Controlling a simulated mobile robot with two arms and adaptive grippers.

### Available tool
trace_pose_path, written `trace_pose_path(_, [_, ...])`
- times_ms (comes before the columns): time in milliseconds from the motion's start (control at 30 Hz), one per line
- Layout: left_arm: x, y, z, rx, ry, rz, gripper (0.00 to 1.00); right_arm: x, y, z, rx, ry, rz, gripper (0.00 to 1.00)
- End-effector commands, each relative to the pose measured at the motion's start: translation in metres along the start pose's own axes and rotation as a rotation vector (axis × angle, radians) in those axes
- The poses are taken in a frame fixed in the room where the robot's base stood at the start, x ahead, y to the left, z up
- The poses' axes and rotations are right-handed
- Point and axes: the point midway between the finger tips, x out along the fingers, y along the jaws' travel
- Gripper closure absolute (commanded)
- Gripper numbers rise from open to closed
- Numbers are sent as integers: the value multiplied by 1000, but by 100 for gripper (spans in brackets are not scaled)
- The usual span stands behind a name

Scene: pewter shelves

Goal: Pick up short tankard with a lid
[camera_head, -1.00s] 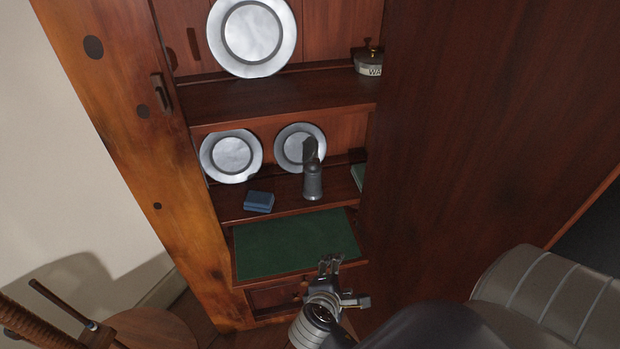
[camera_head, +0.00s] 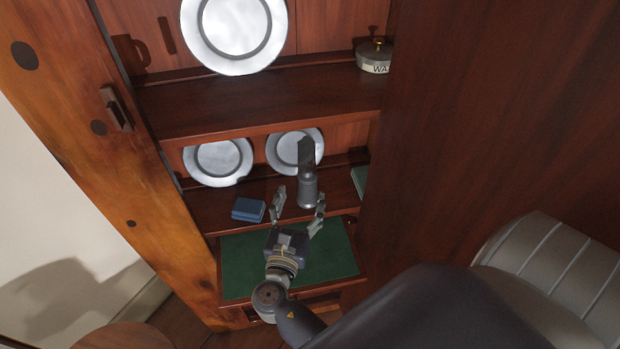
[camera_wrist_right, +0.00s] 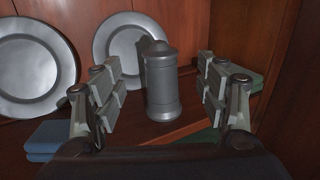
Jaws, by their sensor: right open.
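The short tankard with a lid (camera_head: 308,190) is a grey pewter cylinder standing upright on the lower shelf, in front of a plate. In the right wrist view the tankard (camera_wrist_right: 162,85) stands between and beyond the open fingers. My right gripper (camera_head: 298,208) is open and empty, just in front of the tankard, its fingers spread to either side. In the right wrist view the gripper (camera_wrist_right: 160,95) shows no contact with the tankard. My left gripper is not in view.
Two pewter plates (camera_head: 217,162) (camera_head: 290,150) lean behind on the same shelf. A blue box (camera_head: 248,209) lies left of the tankard. A green book-like item (camera_head: 359,180) is at the right. A green mat (camera_head: 235,268) lies below. A dark wooden panel (camera_head: 470,130) closes off the right side.

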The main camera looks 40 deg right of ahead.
Motion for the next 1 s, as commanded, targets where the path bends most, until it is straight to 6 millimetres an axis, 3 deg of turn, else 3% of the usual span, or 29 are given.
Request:
trace_pose_path(100, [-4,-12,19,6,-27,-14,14,21,0,1,1,-1,-1,33])
trace_pose_path(300, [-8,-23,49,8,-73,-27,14,38,-1,-1,3,1,-2,33])
trace_pose_path(467, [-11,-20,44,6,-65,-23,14,58,-1,-3,2,-1,-3,33])
trace_pose_path(667, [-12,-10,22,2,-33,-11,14,84,-1,-6,4,0,-3,33])
trace_pose_path(800, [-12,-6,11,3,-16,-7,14,89,-1,-7,5,1,-2,33])
trace_pose_path(967, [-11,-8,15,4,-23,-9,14,88,-1,-7,5,2,-2,33])
trace_pose_path(1000, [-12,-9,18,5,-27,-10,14,88,-1,-7,5,2,-2,42])
